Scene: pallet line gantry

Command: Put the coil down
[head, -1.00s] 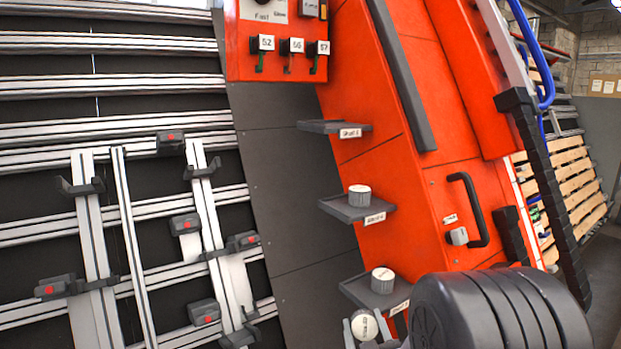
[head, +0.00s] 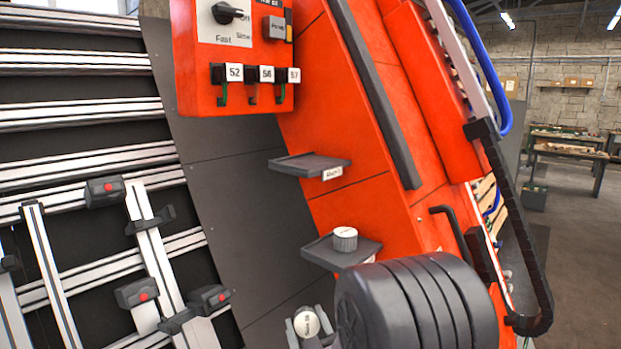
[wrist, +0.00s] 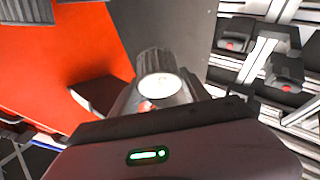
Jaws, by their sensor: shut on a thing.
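A small coil (head: 306,321) with a pale round end face sits between the fingers of my gripper (head: 308,332) at the bottom of the head view. In the wrist view the same coil (wrist: 158,88) shows ribbed grey sides and a white end, with my gripper (wrist: 160,104) shut on it. A second white-topped coil (head: 345,239) stands on the middle shelf (head: 318,252) of the orange machine. The upper shelf (head: 290,166) is bare. My held coil is below and left of the middle shelf in the head view, apart from it. The lowest shelf is not visible in the head view.
An orange control box (head: 185,60) with a dial and numbered hooks overhangs at the top. A dark panel (head: 235,200) and an aluminium rail frame (head: 85,118) with clamps stand left. A black cable chain (head: 515,215) runs down the right. Open floor (head: 590,270) lies beyond.

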